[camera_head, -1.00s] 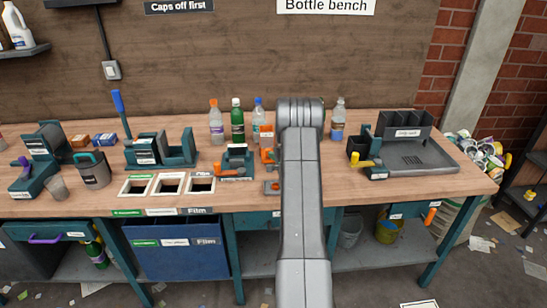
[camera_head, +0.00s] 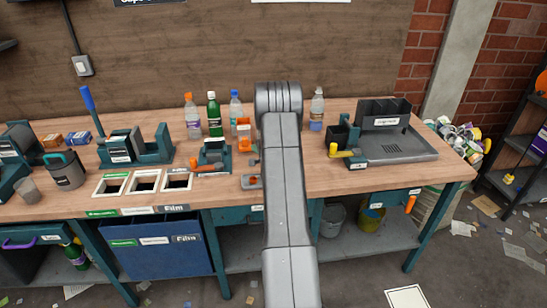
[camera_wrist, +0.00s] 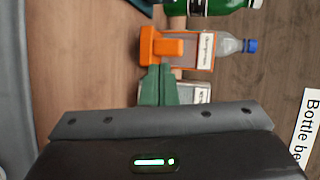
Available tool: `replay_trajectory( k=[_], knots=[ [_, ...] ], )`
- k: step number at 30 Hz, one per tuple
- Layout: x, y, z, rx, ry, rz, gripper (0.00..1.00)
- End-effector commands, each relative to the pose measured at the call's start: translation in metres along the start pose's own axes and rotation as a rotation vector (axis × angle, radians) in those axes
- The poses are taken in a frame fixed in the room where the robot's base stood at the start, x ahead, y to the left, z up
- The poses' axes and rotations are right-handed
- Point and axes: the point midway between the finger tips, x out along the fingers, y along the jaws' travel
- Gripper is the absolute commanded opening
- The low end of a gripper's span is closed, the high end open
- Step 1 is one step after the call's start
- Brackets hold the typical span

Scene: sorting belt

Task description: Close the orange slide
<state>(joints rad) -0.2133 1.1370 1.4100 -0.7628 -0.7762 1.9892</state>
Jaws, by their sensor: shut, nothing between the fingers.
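An orange piece (camera_head: 243,128) with a white label stands on the bench, just left of my arm and in front of the blue-capped bottle (camera_head: 235,103). In the wrist view it is an orange frame (camera_wrist: 180,59) with a raised orange block (camera_wrist: 168,47). My gripper's green fingertips (camera_wrist: 158,86) are shut and empty, close beside the orange piece in that view. I cannot tell whether they touch it. My arm hides the gripper in the head view. How far the slide stands open is unclear.
A green bottle (camera_head: 214,115) and an orange-capped bottle (camera_head: 192,117) stand to the left. A teal fixture with an orange lever (camera_head: 208,166) is near the bench slots. A black tray (camera_head: 400,146) and a yellow-handled fixture (camera_head: 345,153) lie right of my arm.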

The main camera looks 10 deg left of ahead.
Motion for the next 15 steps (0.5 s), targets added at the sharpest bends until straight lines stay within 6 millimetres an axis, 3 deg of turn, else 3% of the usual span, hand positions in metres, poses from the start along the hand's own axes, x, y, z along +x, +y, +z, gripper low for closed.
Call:
replay_trajectory(
  k=[9,15],
  knots=[
    [-0.059,0.002,-0.002,0.001,0.002,0.002,0.00],
    [-0.088,0.002,-0.001,0.001,0.001,0.003,0.00]
  ],
)
